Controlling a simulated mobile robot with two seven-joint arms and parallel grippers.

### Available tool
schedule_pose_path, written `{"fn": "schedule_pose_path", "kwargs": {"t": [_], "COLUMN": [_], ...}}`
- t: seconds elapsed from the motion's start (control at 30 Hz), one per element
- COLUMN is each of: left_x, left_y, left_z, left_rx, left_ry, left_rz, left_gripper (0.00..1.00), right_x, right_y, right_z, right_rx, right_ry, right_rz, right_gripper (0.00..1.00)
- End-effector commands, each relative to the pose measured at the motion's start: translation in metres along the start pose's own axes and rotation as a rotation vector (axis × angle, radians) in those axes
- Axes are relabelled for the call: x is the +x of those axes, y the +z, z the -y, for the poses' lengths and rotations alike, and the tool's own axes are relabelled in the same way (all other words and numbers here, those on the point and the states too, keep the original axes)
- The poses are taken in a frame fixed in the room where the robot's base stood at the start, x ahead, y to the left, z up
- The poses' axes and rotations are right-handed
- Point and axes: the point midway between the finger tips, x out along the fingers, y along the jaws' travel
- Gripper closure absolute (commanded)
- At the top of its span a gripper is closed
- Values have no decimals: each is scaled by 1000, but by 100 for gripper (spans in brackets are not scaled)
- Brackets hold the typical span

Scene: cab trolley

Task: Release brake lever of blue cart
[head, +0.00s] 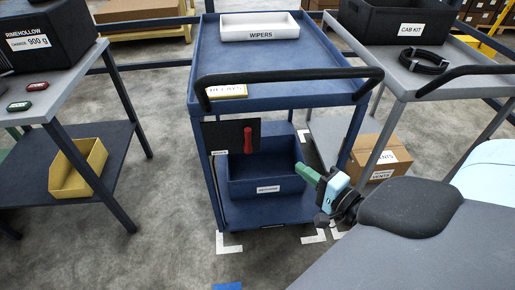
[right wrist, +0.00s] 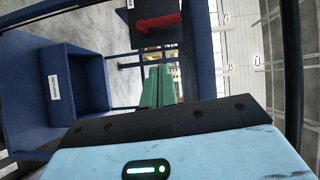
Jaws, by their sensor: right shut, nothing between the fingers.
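The blue cart (head: 285,65) stands in the middle of the head view. Its red brake lever (head: 247,139) stands upright on a dark plate (head: 225,136) at the front left, below the handle. The lever also shows at the top of the right wrist view (right wrist: 158,22). My right gripper (head: 302,170), with green fingers, is shut and empty. It is to the right of the lever and lower in the head view, apart from it, in front of the lower shelf's right side. The fingers (right wrist: 158,84) point toward the lever's side of the cart. My left gripper is not in view.
The cart's black handle (head: 290,75) spans above the lever. A blue bin (head: 265,188) sits on its lower shelf, and a white wipers tray (head: 259,27) on top. A grey cart (head: 440,75) stands close on the right. Floor is clear on the left (head: 170,190).

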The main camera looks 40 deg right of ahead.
Motion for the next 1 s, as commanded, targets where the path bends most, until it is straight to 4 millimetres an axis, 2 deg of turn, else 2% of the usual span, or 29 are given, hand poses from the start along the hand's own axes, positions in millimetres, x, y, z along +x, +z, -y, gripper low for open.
{"fn": "schedule_pose_path", "kwargs": {"t": [0.03, 0.2, 0.5, 0.63, 1.0], "left_x": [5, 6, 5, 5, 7], "left_y": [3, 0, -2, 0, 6], "left_z": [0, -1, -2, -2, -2], "left_rx": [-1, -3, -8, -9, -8], "left_ry": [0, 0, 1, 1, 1], "left_rz": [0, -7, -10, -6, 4], "left_gripper": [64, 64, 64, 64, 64], "right_x": [4, 9, 9, 16, 66], "right_y": [-4, -9, -8, -8, -9], "right_z": [2, 12, 13, 13, 16], "right_rx": [33, 84, 83, 83, 83], "right_ry": [-23, -56, -55, -55, -56], "right_rz": [-3, -7, -7, -7, -7], "right_gripper": [100, 100, 100, 100, 100]}}
